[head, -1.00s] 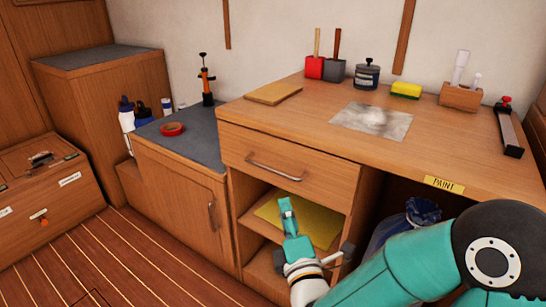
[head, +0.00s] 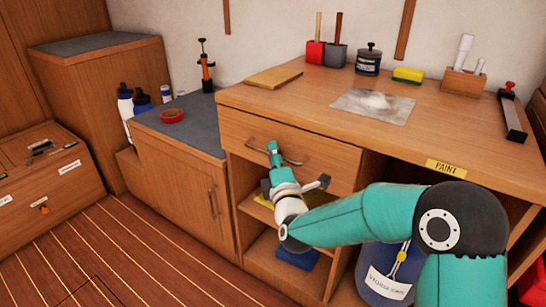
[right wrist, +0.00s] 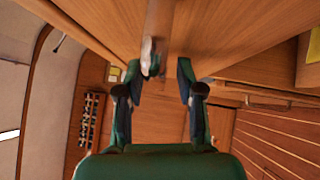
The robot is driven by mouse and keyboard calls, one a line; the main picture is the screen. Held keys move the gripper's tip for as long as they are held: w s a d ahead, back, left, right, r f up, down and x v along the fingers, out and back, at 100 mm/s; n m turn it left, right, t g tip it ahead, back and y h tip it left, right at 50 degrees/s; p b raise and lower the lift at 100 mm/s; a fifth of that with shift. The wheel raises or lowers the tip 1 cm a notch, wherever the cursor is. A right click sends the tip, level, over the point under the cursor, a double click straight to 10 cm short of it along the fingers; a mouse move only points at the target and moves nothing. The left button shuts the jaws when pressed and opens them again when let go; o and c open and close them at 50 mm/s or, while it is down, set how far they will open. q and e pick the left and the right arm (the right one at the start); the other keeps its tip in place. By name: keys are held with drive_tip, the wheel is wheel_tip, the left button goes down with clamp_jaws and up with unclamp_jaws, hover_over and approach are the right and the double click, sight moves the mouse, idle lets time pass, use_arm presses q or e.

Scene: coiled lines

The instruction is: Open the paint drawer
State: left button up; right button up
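The wooden drawer (head: 322,164) under the left part of the desk is closed, its front flush with the desk. It has a curved metal bar handle (head: 291,162), partly hidden by my right gripper (head: 272,148). The handle also shows in the right wrist view (right wrist: 149,58), nearer the left finger. My right gripper (right wrist: 158,82) is open there, its two fingers apart; I cannot tell whether it touches the handle. A yellow PAINT label (head: 446,168) is on the desk's front edge, right of the drawer. My left gripper is not in view.
The desktop (head: 300,103) holds a board, brush pots, a jar, a sponge and a rack. Below the drawer is an open shelf.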

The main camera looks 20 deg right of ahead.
clamp_jaws()
drive_tip(key=shift+f, duration=0.1)
